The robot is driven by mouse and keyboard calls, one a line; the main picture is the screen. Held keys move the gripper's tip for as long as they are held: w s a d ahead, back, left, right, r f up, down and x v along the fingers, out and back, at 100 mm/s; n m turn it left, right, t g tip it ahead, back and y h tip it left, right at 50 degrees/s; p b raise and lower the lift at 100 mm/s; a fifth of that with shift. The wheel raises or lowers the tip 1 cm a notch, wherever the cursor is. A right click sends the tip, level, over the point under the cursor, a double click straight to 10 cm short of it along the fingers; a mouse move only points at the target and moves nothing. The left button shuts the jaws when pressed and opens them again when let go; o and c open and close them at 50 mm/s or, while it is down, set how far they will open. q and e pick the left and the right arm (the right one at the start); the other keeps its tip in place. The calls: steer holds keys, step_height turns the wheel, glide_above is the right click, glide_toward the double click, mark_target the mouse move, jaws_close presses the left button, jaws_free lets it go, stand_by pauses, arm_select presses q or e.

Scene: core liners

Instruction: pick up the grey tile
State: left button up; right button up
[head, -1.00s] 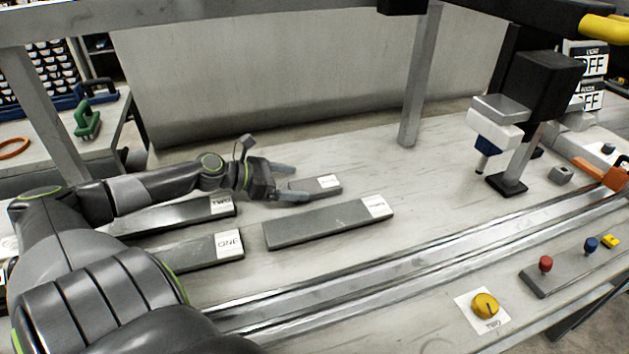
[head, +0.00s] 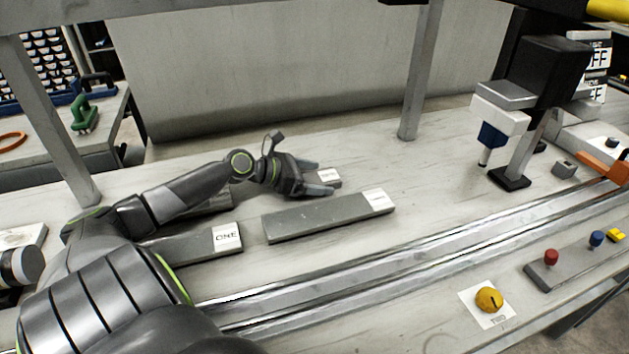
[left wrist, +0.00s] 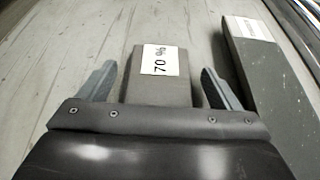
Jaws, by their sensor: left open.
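The grey tile (left wrist: 158,88) is a short grey block with a white label reading "70 %". In the left wrist view it lies between the two spread fingers of my left gripper (left wrist: 158,85), with a gap on each side. In the head view my left gripper (head: 326,181) is open over the tile, and only the tile's labelled end (head: 329,175) shows past the fingers. My right gripper is not in view.
A long grey bar (head: 315,218) with a white label lies close beside the tile, towards the rails (head: 400,260). A bar labelled "ONE" (head: 195,245) lies to the left. A post (head: 420,80) and a black-and-white device (head: 515,120) stand further right.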

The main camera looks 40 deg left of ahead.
arm_select(q)
steer(key=shift+w, duration=0.1)
steer(key=c, duration=1.1)
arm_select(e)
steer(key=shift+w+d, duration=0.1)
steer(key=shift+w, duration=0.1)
